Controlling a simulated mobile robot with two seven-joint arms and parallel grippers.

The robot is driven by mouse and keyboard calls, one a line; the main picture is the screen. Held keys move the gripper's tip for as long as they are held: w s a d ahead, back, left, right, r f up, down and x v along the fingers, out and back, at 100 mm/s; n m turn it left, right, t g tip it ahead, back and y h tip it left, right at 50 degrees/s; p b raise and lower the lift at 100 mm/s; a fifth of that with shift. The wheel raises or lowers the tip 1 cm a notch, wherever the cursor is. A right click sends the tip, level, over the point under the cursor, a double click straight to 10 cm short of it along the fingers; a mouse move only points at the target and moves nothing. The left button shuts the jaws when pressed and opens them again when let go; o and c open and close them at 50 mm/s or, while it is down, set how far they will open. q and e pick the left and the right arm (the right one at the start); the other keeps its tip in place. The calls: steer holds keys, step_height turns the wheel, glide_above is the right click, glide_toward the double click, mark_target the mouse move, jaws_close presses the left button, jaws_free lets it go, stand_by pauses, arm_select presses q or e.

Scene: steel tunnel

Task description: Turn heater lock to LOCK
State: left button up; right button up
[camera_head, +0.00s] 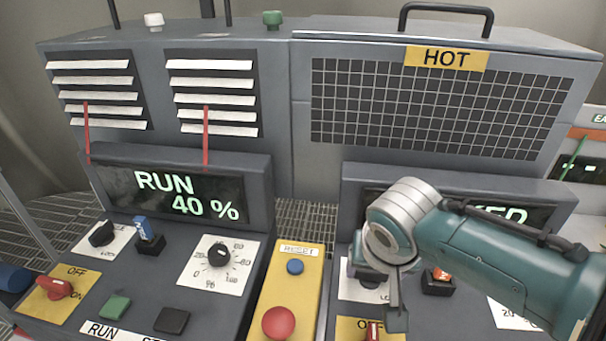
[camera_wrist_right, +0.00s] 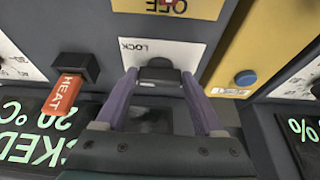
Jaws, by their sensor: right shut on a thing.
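The heater lock is a black knob (camera_wrist_right: 159,72) on a white plate (camera_wrist_right: 145,50) marked LOCK, seen upside down in the right wrist view. My right gripper (camera_wrist_right: 159,82) has its two purple fingers on either side of this knob and is shut on it. In the head view my right gripper (camera_head: 393,302) reaches down over the right-hand panel and mostly hides the knob and its plate. The heater display (camera_wrist_right: 40,130) shows "20 °C" and letters ending in "KED"; the rest is covered. My left gripper is not in view.
An orange HEAT switch (camera_wrist_right: 64,97) stands beside the lock plate. A yellow panel (camera_head: 264,290) with a blue RESET button (camera_head: 295,267) and a red button (camera_head: 279,323) lies to the left. The left-hand display (camera_head: 180,195) reads RUN 40 %. A mesh guard (camera_head: 430,105) marked HOT is behind.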

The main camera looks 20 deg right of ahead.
steer(key=o, duration=1.4)
steer(key=shift+p+v, duration=1.25)
steer(key=shift+v, duration=3.75)
